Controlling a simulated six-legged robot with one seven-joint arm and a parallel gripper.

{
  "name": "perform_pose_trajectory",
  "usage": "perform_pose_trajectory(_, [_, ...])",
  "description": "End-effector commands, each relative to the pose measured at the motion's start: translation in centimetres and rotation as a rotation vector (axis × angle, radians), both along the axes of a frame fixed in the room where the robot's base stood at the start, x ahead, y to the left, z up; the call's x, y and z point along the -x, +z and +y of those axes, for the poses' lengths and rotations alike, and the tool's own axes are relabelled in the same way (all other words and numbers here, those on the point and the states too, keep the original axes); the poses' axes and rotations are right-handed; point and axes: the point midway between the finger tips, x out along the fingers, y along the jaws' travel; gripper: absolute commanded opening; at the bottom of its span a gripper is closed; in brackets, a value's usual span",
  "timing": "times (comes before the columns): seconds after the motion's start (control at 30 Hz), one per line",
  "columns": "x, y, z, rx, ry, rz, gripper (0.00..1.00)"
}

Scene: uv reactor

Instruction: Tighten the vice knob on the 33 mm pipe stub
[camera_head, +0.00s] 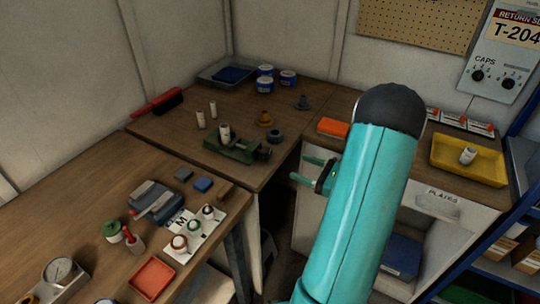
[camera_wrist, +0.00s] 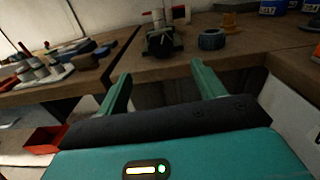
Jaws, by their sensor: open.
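The green vice (camera_head: 232,150) stands near the front edge of the far wooden bench. A white pipe stub (camera_head: 224,131) stands upright in or at its jaws. The vice's dark knob (camera_head: 265,153) is at its right end, facing my gripper (camera_head: 303,169). The gripper is open and empty, to the right of the knob and apart from it. In the wrist view my two green fingers (camera_wrist: 160,70) are spread, with the vice (camera_wrist: 163,43) ahead between and beyond them. How tightly the jaws hold the stub cannot be seen.
Two loose white pipes (camera_head: 207,115) stand behind the vice. A dark ring (camera_head: 274,136) and an orange-brown flanged part (camera_head: 264,118) lie close behind the knob. The bench edge (camera_wrist: 220,65) lies ahead of my fingers. A yellow tray (camera_head: 470,165) is at right.

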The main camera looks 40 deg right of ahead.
Motion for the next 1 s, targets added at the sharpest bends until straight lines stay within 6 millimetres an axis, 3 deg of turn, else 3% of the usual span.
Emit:
perform_pose_trajectory(0.4, [-7.7,0.0,2.6,-0.002,0.004,-0.001,0.69])
perform_pose_trajectory(0.6, [-10.7,0.0,3.5,-0.003,0.002,0.0,0.69])
perform_pose_trajectory(1.0, [-11.9,0.0,3.9,-0.004,0.0,0.001,0.69])
